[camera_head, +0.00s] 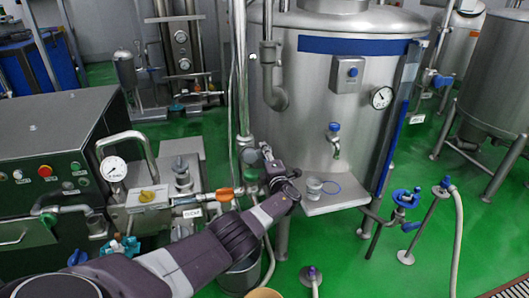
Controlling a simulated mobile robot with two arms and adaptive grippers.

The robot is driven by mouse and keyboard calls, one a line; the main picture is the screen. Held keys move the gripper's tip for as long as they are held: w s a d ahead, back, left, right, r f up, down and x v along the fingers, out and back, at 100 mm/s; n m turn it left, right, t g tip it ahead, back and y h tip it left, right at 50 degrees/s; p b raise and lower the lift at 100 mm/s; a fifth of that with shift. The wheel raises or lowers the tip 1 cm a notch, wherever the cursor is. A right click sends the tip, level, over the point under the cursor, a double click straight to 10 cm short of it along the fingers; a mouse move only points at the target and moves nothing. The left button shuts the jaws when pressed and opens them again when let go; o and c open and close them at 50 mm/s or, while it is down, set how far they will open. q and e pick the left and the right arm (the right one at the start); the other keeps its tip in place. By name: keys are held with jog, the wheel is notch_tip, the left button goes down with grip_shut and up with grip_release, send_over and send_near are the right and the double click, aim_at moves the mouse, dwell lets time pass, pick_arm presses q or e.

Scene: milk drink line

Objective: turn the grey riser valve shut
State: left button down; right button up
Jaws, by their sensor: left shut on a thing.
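The grey riser valve (246,143) sits low on the thin vertical riser pipe (241,85), just left of the big steel tank. My left arm reaches in from the lower left, with its wrist in front of the tank's leg area. My left gripper (265,152) points up and to the left at the valve, and its fingers are shut on the valve's handle. The handle is mostly hidden by the fingers, so its angle cannot be made out. My right gripper is not in view.
The steel tank (310,100) stands right behind the gripper, with a small shelf (338,200) holding a metal cup (314,186). A valve with an orange handle (224,194) and a bucket (240,277) are close to my arm.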

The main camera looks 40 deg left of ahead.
pick_arm(q)
jog(key=shift+f+m, duration=0.45)
jog(key=shift+m, duration=0.25)
pick_arm(e)
jog(key=shift+d+f, duration=0.2)
jog(key=shift+d, duration=0.5)
pick_arm(q)
jog(key=c, duration=1.5)
grip_release()
jog(key=shift+c, duration=0.2)
jog(key=shift+d, duration=0.1)
pick_arm(e)
jog(key=shift+a, duration=0.25)
